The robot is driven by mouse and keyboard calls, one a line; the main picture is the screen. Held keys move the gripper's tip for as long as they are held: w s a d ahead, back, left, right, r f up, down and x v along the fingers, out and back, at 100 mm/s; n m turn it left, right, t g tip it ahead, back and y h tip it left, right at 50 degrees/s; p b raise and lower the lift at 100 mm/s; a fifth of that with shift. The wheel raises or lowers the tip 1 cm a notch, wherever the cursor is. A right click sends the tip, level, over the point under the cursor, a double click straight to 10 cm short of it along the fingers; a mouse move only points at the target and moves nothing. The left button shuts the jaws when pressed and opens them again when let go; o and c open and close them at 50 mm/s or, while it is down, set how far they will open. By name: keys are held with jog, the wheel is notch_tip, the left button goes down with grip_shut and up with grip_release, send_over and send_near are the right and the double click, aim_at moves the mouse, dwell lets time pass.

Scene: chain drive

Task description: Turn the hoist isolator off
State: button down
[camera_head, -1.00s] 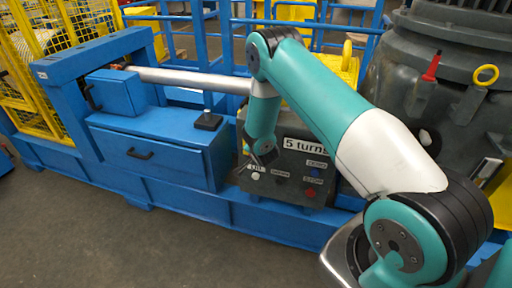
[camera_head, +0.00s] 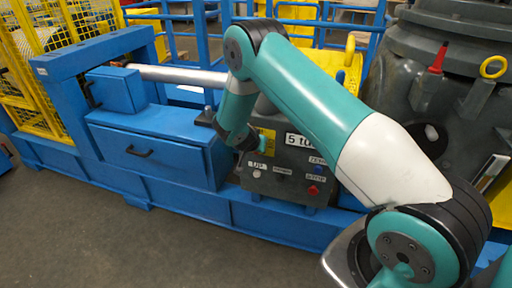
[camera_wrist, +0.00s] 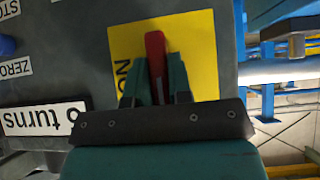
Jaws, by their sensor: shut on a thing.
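The isolator's red handle (camera_wrist: 155,46) stands out in front of a yellow plate (camera_wrist: 202,40) in the wrist view. Part of the word "ON" shows upside down on the plate, left of the handle. The two teal fingers of my gripper (camera_wrist: 156,82) are shut on the handle, one on each side. The handle's tip points towards the top of the wrist picture. In the head view my gripper (camera_head: 260,143) is at the upper left of the grey control box (camera_head: 292,186), and my wrist hides the handle there.
The grey box also carries a "5 turns" sign (camera_wrist: 42,118), a white button (camera_head: 256,173) and a red button (camera_head: 313,190). A blue machine frame (camera_head: 150,120) with a drawer stands left of it. A large grey housing (camera_head: 450,95) stands at the right.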

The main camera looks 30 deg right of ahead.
jog(key=shift+s+f, duration=0.1)
jog(key=shift+f, duration=0.05)
jog(key=c, duration=1)
grip_release()
jog(key=shift+c, duration=0.2)
jog(key=b+v, duration=0.1)
jog(key=v, duration=1.6)
jog(key=shift+s+a+r, duration=0.1)
jog(key=shift+r, duration=0.15)
jog(key=s+a+r+n+g+y+p, duration=0.1)
jog(key=s+a+r+n+y+p, duration=0.1)
jog(key=s+a+r+n, duration=0.3)
jog(key=s+a+r+n+g+y+p, duration=0.1)
jog(key=s+a+r+n+g+y, duration=0.1)
jog(key=s+a+r+n+y, duration=0.3)
jog(key=s+a+r+n+g+y+p, duration=0.2)
jog(key=s+a+r+n+y, duration=0.2)
jog(key=s, duration=1.4)
notch_tip(320, 180, up, 7)
jog(key=a+n, duration=0.3)
jog(key=shift+s+r+n+p, duration=0.2)
jog(key=shift+s+n+p, duration=0.1)
jog(key=shift+s, duration=0.05)
